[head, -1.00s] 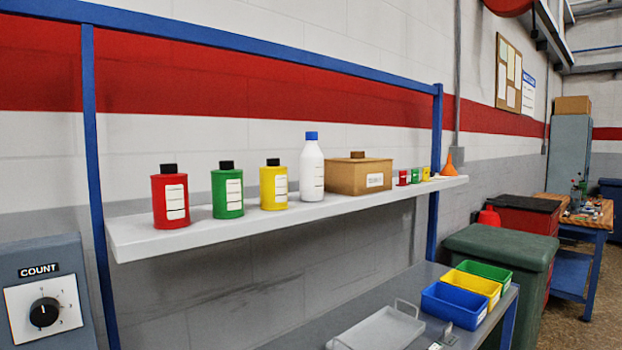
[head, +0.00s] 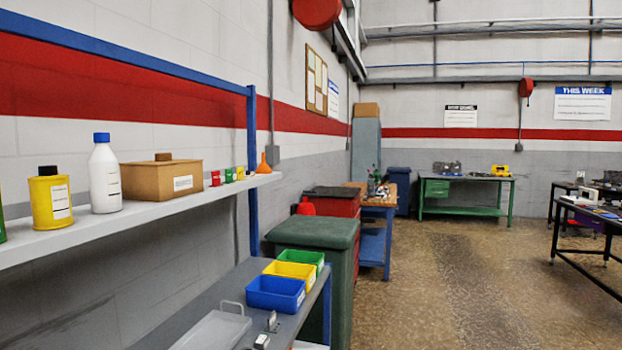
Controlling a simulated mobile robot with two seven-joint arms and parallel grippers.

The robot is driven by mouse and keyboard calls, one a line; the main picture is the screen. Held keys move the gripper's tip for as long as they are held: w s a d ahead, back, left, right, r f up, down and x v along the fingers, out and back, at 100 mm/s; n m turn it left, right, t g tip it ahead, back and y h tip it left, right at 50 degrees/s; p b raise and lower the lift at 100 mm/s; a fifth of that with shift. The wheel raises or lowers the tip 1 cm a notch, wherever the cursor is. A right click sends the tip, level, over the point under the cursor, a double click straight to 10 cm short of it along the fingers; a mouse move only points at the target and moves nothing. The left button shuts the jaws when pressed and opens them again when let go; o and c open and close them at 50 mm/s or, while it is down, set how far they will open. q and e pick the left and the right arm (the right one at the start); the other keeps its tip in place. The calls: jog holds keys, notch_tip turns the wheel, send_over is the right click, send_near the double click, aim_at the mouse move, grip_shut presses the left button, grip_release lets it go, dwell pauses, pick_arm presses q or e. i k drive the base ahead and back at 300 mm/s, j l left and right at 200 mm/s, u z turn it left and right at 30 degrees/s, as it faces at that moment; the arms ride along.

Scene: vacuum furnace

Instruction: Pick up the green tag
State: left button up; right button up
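A small green item (head: 229,175) with a white label stands on the white shelf (head: 150,212), between a small red item (head: 215,178) and a small yellow one (head: 240,173). It may be the green tag, but it is too small to be sure. It stands right of the brown box (head: 161,181) and left of the orange funnel (head: 263,163). Neither of my grippers is in view.
Below the shelf, a grey bench holds a blue bin (head: 275,293), a yellow bin (head: 290,273), a green bin (head: 301,257) and a clear tray (head: 213,331). A dark green container (head: 340,270) stands beside it. Open floor (head: 460,280) lies to the right.

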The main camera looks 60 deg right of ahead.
aim_at(228, 179)
jog(key=z, duration=1.55)
jog(key=u, duration=3.1)
jog(key=z, duration=3.15)
